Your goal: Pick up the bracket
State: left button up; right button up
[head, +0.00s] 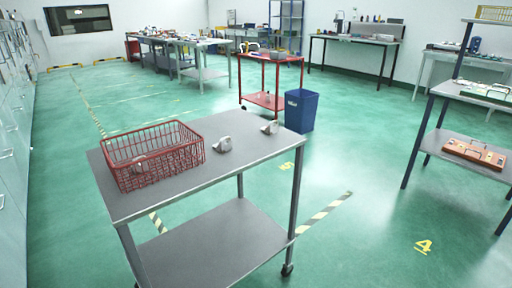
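Two small light-grey cast pieces, which look like brackets, lie on the grey top of a metal trolley (245,158) in the head view. One bracket (223,145) is just right of a red wire basket (158,160). The other bracket (270,128) is near the trolley's far right corner. At least one similar light piece (139,164) shows through the mesh inside the basket, partly hidden by the wires. Neither of my grippers is in view.
A blue bin (300,110) stands on the floor behind the trolley, near a red cart (270,75). A shelf unit (465,150) with an orange item (474,153) is at the right. Green floor between trolley and shelf is clear.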

aim_at(222, 147)
jog(key=z, duration=0.1)
jog(key=i, duration=0.65)
jog(key=u, duration=0.8)
